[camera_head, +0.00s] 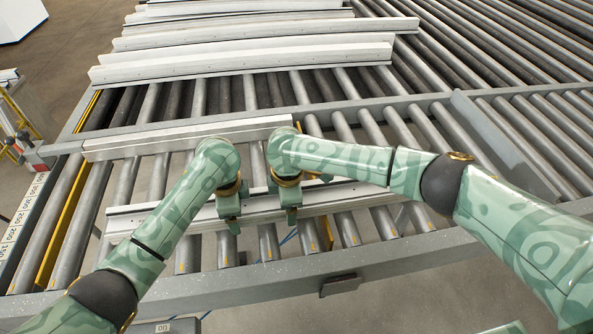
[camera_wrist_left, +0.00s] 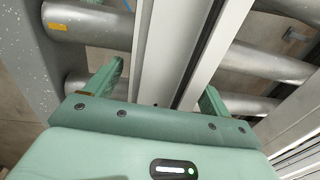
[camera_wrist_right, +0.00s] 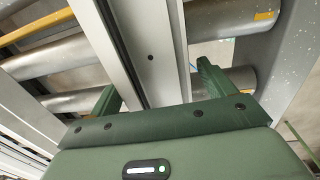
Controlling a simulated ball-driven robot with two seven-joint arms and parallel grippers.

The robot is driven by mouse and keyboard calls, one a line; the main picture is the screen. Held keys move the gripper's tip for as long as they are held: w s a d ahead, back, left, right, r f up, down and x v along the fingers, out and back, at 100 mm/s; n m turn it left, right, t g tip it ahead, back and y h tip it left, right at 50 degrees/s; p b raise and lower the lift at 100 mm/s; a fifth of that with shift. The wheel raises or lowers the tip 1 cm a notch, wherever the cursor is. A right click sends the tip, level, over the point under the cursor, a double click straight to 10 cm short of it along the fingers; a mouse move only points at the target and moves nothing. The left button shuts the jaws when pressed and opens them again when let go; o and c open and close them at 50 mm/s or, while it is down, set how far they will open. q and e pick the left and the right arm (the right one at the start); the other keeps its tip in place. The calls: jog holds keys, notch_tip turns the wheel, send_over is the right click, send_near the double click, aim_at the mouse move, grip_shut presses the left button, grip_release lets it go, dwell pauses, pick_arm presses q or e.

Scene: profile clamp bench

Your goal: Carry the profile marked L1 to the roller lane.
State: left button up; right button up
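A long silver profile (camera_head: 340,200) lies crosswise on the front rollers; no L1 mark is legible on it. My left gripper (camera_head: 228,215) and right gripper (camera_head: 289,206) are side by side over its middle, pointing down. In the left wrist view the profile (camera_wrist_left: 165,50) runs between the open fingers with gaps beside it. In the right wrist view the profile (camera_wrist_right: 150,35) also runs between spread fingers. A second profile (camera_head: 130,147) lies behind, along the grey cross rail. I cannot tell which rollers are the named roller lane.
Several more profiles (camera_head: 240,57) lie on the rear rollers. A grey slanted bar (camera_head: 505,140) stands at right. A grey front rail (camera_head: 240,283) bounds the rollers. A number scale (camera_head: 20,225) is at left. Bare rollers (camera_head: 415,130) show at right.

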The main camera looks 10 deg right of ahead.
pick_arm(q)
jog(key=shift+r, duration=0.2)
pick_arm(e)
jog(key=shift+r, duration=0.3)
pick_arm(q)
notch_tip(320, 180, up, 12)
jog(key=s, duration=0.1)
jog(key=shift+f, duration=0.2)
pick_arm(e)
notch_tip(320, 180, up, 11)
jog(key=s, duration=0.1)
jog(key=shift+r, duration=0.15)
pick_arm(q)
jog(key=shift+s+f, duration=0.1)
jog(key=shift+s, duration=0.05)
pick_arm(e)
jog(key=shift+s, duration=0.1)
